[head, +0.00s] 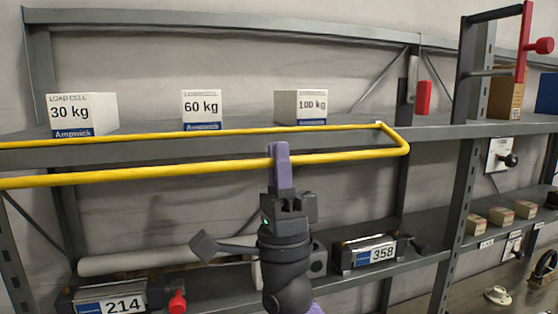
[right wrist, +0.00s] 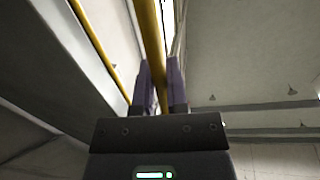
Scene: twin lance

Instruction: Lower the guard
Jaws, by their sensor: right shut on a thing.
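The guard (head: 345,155) is a yellow tubular bar in front of the upper shelf. Its front rail runs from the left edge of the head view and bends back to the shelf at the right. My right gripper (head: 280,150) is shut on the front rail, with its purple fingers around the tube. In the right wrist view the rail (right wrist: 150,45) passes between the two fingers (right wrist: 162,88). My left gripper is not in view.
Boxes marked 30 kg (head: 85,114), 60 kg (head: 202,109) and 100 kg (head: 301,106) stand on the upper shelf (head: 230,150). Units marked 214 (head: 115,300) and 358 (head: 370,254) sit on the lower shelf. A grey upright (head: 462,190) and a red-handled lever (head: 524,45) stand at the right.

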